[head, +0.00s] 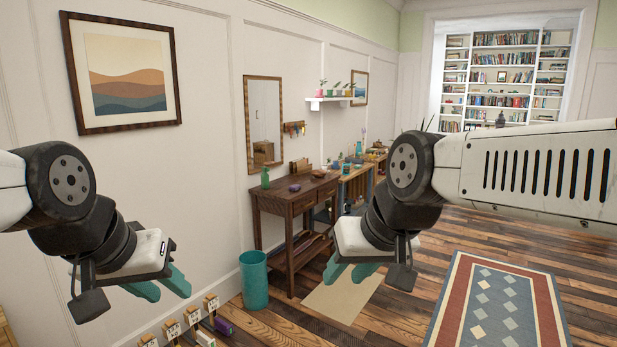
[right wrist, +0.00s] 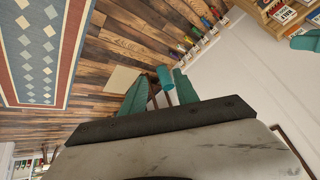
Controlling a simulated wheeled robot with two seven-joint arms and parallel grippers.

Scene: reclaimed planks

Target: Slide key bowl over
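A dark wooden side table (head: 272,203) stands against the left wall in the head view. On its top are a small purple bowl-like object (head: 294,187) and a small brown bowl (head: 318,172) farther back. I cannot tell which one is the key bowl, and no keys can be made out. My left gripper (head: 169,293) is open and empty, in the air left of the table. My right gripper (head: 346,276) is open and empty, in the air in front of the table. Its parted teal fingers also show in the right wrist view (right wrist: 160,90).
A green bottle (head: 265,178) and a brown holder (head: 299,166) share the tabletop. A teal bin (head: 254,280) stands on the floor left of the table. A beige mat (head: 343,297) and a patterned rug (head: 497,310) lie on the plank floor. Labelled items line the wall's foot.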

